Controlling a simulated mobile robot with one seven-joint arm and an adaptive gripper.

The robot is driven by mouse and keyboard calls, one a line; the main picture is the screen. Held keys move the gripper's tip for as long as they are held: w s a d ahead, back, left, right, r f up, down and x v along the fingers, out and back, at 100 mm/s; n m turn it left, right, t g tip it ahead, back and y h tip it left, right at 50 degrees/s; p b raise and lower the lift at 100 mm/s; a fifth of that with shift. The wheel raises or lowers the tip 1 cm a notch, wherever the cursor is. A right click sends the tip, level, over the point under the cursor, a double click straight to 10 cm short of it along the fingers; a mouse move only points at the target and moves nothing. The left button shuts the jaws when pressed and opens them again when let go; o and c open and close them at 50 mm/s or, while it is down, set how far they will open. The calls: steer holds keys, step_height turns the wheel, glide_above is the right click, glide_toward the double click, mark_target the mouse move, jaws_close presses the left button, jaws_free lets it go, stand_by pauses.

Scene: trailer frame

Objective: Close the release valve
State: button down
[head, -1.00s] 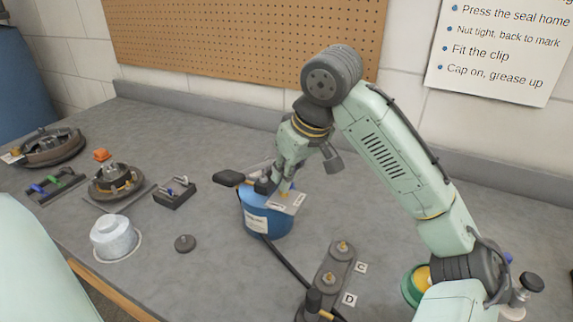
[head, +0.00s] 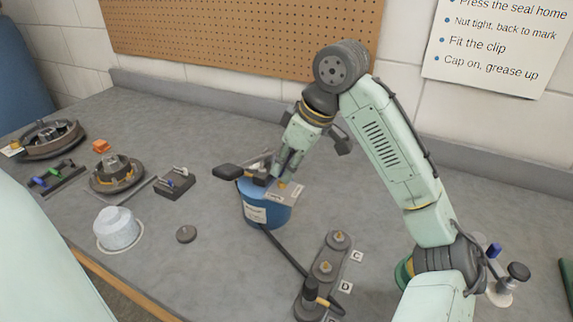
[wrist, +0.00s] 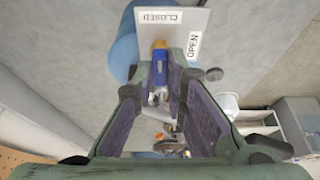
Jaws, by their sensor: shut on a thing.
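The release valve sits on top of the blue container (head: 265,213), on a pale plate (wrist: 170,20) marked CLOSED and OPEN. In the wrist view the valve's blue lever (wrist: 164,68) lies between my fingertips, with its brass stem (wrist: 158,44) just beyond. My gripper (head: 280,176) is over the container top and shut on this lever; the wrist view also shows its fingers (wrist: 165,82). The CLOSED label (wrist: 158,16) is beyond the stem and the OPEN label (wrist: 194,45) is to its right. The exact lever angle against the labels is hard to tell.
A black pump handle (head: 228,172) sticks out left of my gripper. A black hose (head: 284,250) runs from the container to a block (head: 322,278) with fittings near labels C and D.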

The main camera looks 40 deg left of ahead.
steer(key=c, duration=1.6)
jaws_free()
steer(key=v, duration=1.2)
steer(key=shift+d+f, duration=0.1)
